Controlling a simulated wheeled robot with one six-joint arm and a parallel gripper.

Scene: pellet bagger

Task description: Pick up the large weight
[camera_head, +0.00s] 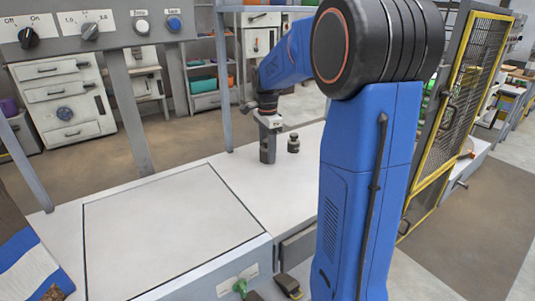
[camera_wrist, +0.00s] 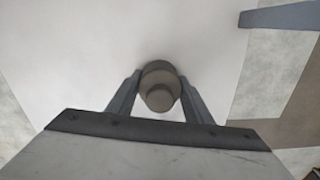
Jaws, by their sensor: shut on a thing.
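The large weight (camera_wrist: 160,97) is a round, grey-brown piece with a smaller knob on top, seen from above in the wrist view. My gripper (camera_wrist: 160,80) has a finger on each side of it and is shut on it. In the head view my gripper (camera_head: 268,150) points down at the white worktop, and its fingers hide the held weight there. I cannot tell whether the weight touches the surface. Another dark, knobbed weight (camera_head: 293,143) stands upright on the worktop just right of my gripper.
The white worktop (camera_head: 165,225) is clear at the front left. A grey post (camera_head: 223,85) rises left of my gripper. A control panel (camera_head: 90,30) hangs at upper left. A yellow-framed mesh guard (camera_head: 465,85) stands at right. A striped bag (camera_head: 35,265) is at lower left.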

